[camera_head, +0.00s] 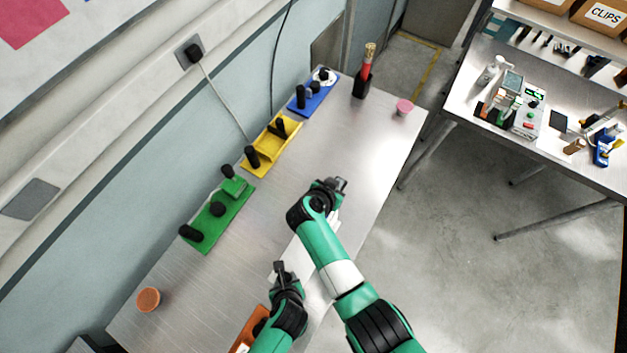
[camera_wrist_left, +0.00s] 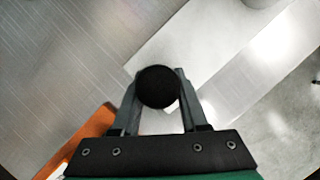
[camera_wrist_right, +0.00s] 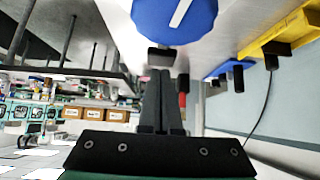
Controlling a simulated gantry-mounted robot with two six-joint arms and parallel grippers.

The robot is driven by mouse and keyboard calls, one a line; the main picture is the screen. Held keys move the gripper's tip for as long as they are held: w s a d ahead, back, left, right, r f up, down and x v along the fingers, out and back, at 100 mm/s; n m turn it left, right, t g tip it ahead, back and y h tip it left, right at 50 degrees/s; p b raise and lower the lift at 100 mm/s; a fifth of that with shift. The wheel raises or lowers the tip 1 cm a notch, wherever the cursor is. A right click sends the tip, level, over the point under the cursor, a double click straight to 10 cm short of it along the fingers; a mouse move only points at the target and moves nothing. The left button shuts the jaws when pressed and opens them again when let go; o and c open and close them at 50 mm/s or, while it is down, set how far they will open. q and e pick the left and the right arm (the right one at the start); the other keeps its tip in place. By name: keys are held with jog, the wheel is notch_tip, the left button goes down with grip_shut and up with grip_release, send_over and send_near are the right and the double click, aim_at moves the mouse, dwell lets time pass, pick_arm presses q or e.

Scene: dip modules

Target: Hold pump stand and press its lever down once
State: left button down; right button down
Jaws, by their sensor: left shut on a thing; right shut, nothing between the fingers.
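A white board (camera_head: 293,259), which looks like the pump stand's base, lies near the table's front edge, largely covered by my arms. It also shows in the left wrist view (camera_wrist_left: 165,48). My left gripper (camera_head: 280,268) is shut on a round black knob (camera_wrist_left: 158,87) over this board. My right gripper (camera_head: 340,184) is shut and empty, further along the table. In the right wrist view, a blue disc with a white stripe (camera_wrist_right: 172,22) and a black block (camera_wrist_right: 161,58) are close to its fingertips; contact is unclear. I cannot tell which part is the lever.
Green (camera_head: 215,225), yellow (camera_head: 270,150) and blue (camera_head: 315,98) modules stand along the wall. An orange module (camera_head: 249,328) is beside my left arm. An orange cup (camera_head: 148,299), pink cup (camera_head: 404,107) and black holder (camera_head: 362,86) stand on the table.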

jog(key=shift+f, duration=0.35)
jog(key=shift+w, duration=0.1)
jog(key=shift+w+d+f+g+y, duration=0.25)
jog(key=shift+g+y, duration=0.25)
jog(key=shift+g, duration=0.3)
jog(key=shift+w+d+f+g+y, duration=0.1)
jog(key=shift+w+f+g+y, duration=0.1)
jog(key=shift+g+y, duration=0.1)
jog(key=shift+w+d+f, duration=0.1)
jog(key=shift+f, duration=0.4)
